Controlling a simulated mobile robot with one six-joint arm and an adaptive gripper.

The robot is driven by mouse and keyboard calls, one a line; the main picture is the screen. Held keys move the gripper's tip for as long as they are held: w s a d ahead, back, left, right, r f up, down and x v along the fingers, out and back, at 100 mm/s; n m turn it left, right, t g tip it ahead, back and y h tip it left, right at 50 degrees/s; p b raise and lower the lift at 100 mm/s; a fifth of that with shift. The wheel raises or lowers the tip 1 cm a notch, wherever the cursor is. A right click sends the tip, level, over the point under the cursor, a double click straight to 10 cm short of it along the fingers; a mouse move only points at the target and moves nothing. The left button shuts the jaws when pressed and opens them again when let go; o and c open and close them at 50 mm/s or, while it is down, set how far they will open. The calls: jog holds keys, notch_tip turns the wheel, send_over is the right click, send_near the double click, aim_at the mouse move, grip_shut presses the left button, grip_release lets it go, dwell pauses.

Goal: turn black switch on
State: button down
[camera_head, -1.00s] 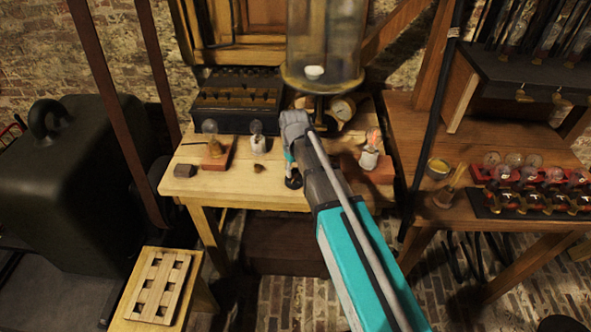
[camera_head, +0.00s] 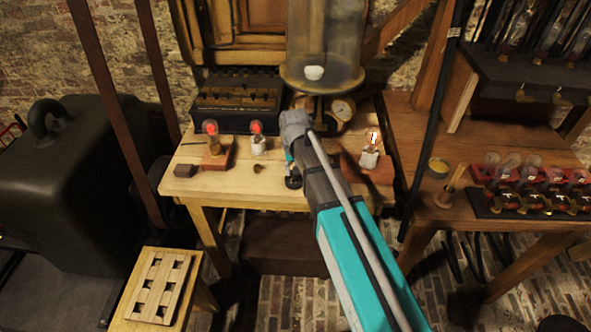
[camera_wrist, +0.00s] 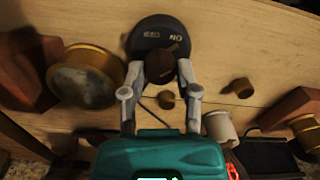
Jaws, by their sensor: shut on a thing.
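The black switch is a round dark disc lettered "ON" (camera_wrist: 150,28) with a brown knob (camera_wrist: 160,66) on it, mounted on the wooden table. In the wrist view my gripper (camera_wrist: 161,74) has one finger on each side of the knob and is shut on it. In the head view the switch (camera_head: 293,182) shows only in part below my gripper, at the table's front edge; my arm hides most of it. A second, smaller word on the disc is too blurred to read surely.
Two bulbs (camera_head: 211,130) (camera_head: 257,129) at the left of the table (camera_head: 225,186) glow red; a bulb (camera_head: 372,138) at the right glows bright. A gauge (camera_head: 343,109) and glass vessel (camera_head: 325,45) stand behind. A small knob (camera_wrist: 242,87) sits beside the switch.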

jog(key=shift+c, duration=1.8)
grip_release()
